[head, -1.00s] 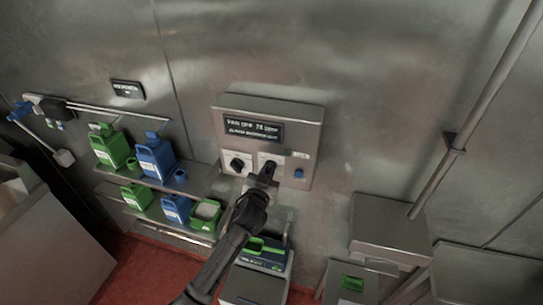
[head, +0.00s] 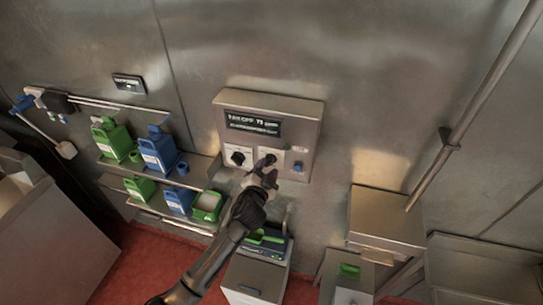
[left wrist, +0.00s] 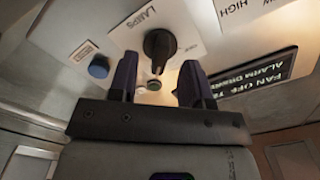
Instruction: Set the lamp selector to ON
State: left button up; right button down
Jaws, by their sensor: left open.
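The lamp selector (left wrist: 160,45) is a black knob on a white plate marked LAMPS, seen upside down in the left wrist view. In the head view it shows as a small dark knob (head: 269,158) on the steel control box (head: 228,107). My left gripper (left wrist: 157,82) is open and empty. Its two dark fingers stand apart just short of the knob, with a visible gap. In the head view my left gripper (head: 264,174) is just below and in front of the knob. I cannot read the selector's setting. My right gripper is out of view.
A second black knob (head: 238,158) sits left of the selector and a blue button (head: 297,167) right of it. A dark display (head: 254,124) is above. Shelves at left hold green and blue jugs (head: 158,152). A steel box (head: 384,218) stands lower right.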

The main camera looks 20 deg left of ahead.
pick_arm(q)
jog(key=s+p, duration=0.1)
jog(key=s, duration=0.4)
jog(key=shift+s+d+p, duration=0.15)
jog(key=shift+s+p, duration=0.2)
jog(key=shift+p, duration=0.05)
jog(key=s+a+r+n+g+y, duration=0.2)
jog(key=s+n+g, duration=0.3)
jog(key=s+g, duration=0.3)
jog(key=s+f+g+h, duration=0.1)
jog(key=s+f+g, duration=0.2)
jog(key=s, duration=1.4)
jog(key=s+f+n+g+h+p, duration=0.1)
jog(key=s+f+g+h, duration=0.1)
jog(key=s+f, duration=0.8)
jog(key=s+g, duration=0.1)
jog(key=s, duration=0.6)
jog(key=shift+d, duration=0.3)
